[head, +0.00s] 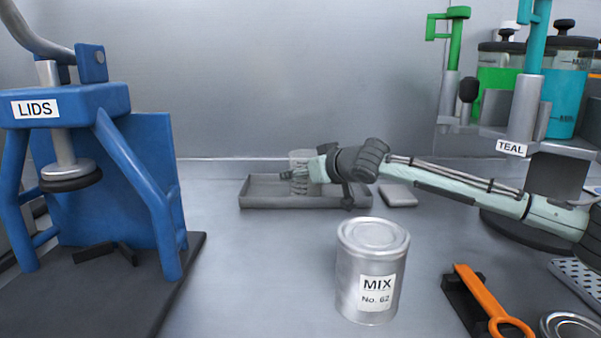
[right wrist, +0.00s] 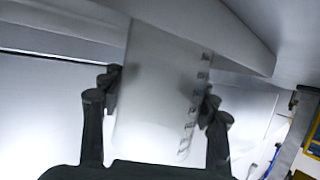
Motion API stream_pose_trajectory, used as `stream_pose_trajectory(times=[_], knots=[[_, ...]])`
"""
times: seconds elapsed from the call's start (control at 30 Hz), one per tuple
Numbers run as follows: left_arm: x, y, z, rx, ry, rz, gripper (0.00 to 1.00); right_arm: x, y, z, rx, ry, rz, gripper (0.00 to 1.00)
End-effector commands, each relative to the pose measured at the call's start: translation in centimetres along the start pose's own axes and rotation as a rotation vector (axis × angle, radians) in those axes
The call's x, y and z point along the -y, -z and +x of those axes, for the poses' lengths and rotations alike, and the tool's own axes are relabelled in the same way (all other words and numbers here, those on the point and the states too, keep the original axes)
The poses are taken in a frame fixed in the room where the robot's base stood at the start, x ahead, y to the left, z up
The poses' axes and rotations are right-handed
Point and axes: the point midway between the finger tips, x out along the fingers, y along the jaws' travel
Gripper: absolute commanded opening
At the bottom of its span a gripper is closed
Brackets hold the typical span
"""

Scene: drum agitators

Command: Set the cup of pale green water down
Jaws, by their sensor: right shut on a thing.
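A clear, straight-sided cup (head: 301,158) is at the shallow grey tray (head: 258,202), at the middle back of the bench in the head view. My right gripper (head: 303,174) reaches in from the right and is shut around it. In the right wrist view the cup (right wrist: 150,95) has dark marks down its side, and the two black fingers (right wrist: 161,96) press on either side. It looks upright in the head view. I cannot tell whether its base touches the tray floor. The water's colour does not show clearly. My left gripper is not in view.
A can labelled MIX (head: 371,275) stands in front of my right arm. A blue LIDS press (head: 140,165) is at left. An orange-handled tool (head: 485,300) lies front right. A TEAL dispenser (head: 525,110) with green and teal tanks stands at right. A small grey pad (head: 399,196) lies beside the tray.

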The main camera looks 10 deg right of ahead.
Motion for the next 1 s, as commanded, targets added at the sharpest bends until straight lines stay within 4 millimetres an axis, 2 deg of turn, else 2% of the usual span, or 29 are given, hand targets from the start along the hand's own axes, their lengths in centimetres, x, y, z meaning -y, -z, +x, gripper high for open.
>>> stream_pose_trajectory(times=[0.17,0.2,0.4,0.77,0.87,1.0], knots=[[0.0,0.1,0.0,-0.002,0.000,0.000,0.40,0.0,-0.2,0.1,0.000,0.000,0.000,0.22],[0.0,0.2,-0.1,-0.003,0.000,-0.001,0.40,0.0,-0.2,0.1,0.000,0.000,0.000,0.58],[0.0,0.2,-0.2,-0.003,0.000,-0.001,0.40,0.0,-0.1,0.1,0.000,0.000,0.000,0.80],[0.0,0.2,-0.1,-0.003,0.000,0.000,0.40,0.0,0.1,-0.1,-0.001,0.000,0.000,0.80],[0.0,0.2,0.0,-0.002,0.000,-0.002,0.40,-0.1,0.0,-1.3,0.000,0.000,0.001,0.80],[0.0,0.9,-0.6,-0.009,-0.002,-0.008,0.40,-0.1,0.0,-4.0,-0.002,0.000,0.000,0.80]])
